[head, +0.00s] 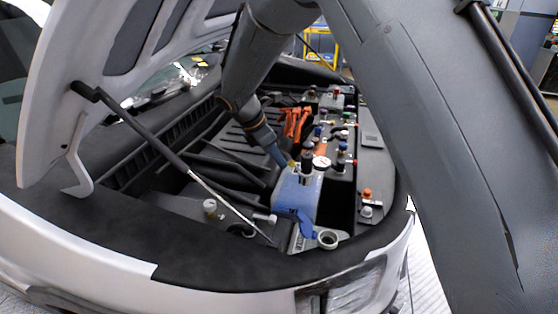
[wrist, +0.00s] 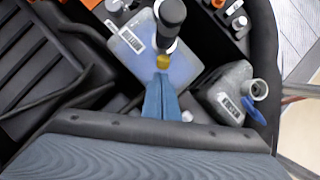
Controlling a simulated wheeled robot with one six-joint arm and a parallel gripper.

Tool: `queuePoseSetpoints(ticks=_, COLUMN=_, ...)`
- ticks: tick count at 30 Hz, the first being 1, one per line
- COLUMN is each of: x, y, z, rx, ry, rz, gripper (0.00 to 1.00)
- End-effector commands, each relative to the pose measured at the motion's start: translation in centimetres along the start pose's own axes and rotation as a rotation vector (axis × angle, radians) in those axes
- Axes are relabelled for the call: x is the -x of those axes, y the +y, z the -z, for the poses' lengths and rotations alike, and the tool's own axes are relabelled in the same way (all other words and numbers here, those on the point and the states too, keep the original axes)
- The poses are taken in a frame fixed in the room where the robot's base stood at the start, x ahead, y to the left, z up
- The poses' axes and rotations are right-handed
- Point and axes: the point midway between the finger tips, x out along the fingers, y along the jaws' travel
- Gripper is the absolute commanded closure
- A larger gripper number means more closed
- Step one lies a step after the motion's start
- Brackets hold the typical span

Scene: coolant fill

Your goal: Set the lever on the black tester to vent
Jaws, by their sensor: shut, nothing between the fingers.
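The black tester (head: 307,160) stands upright on the blue-tinted coolant tank (head: 297,192) in the engine bay. In the wrist view the tester (wrist: 171,18) is at the top middle, over the tank (wrist: 185,68). A small yellow piece, seemingly its lever (wrist: 162,62), sticks out from the tester towards my gripper. My gripper (wrist: 160,80) is shut and empty, its blue fingertips right at the yellow piece; I cannot tell whether they touch. In the head view my gripper (head: 287,163) comes in from the upper left beside the tester. The lever's marks are not readable.
A round white gauge (head: 321,162) is beside the tester. A grey tank with an open neck (head: 327,239) and a blue cap (head: 305,222) stand in front. A prop rod (head: 215,188) crosses the bay under the raised hood. Orange clamps (head: 296,122) and several small parts lie behind.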

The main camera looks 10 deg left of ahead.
Motion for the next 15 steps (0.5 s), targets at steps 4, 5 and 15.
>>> queuePoseSetpoints(ticks=4, x=-0.1, y=0.0, z=0.0, rx=0.000, ry=0.000, rz=0.001, gripper=1.00)
queuePoseSetpoints(ticks=5, x=-0.1, y=0.0, z=0.0, rx=0.000, ry=0.000, rz=0.000, gripper=1.00)
queuePoseSetpoints(ticks=15, x=1.6, y=0.0, z=-0.4, rx=-0.001, ry=-0.001, rz=0.001, gripper=1.00)
